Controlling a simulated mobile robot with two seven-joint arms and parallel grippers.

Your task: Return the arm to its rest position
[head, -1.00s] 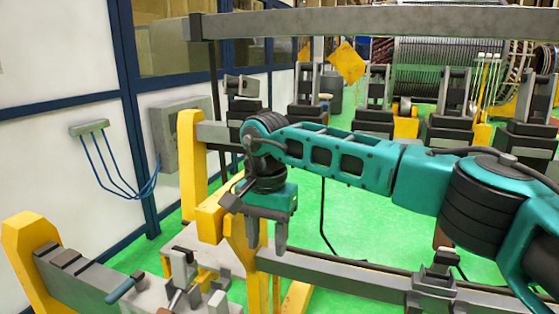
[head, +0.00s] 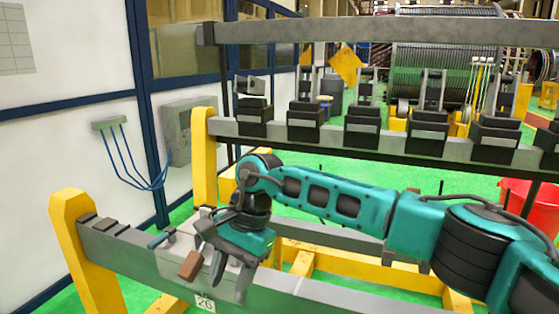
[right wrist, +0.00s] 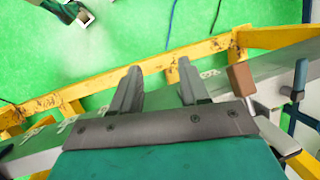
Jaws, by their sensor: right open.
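My right arm, teal and dark grey, reaches in from the right of the head view. Its right gripper (head: 229,277) points down in front of the near grey rail (head: 330,293), beside a small brown block (head: 190,265) on a tool. In the right wrist view the two grey fingers of this gripper (right wrist: 160,86) stand apart with nothing between them. The brown block (right wrist: 241,79) is to their right and does not touch them. My left gripper cannot be made out in the head view.
Yellow posts (head: 75,250) carry the near rail. A back rail (head: 390,140) holds several dark clamp blocks. A grey box (head: 188,130) hangs on the left wall. A red bin (head: 532,200) stands at the right. Green floor shows between the frames.

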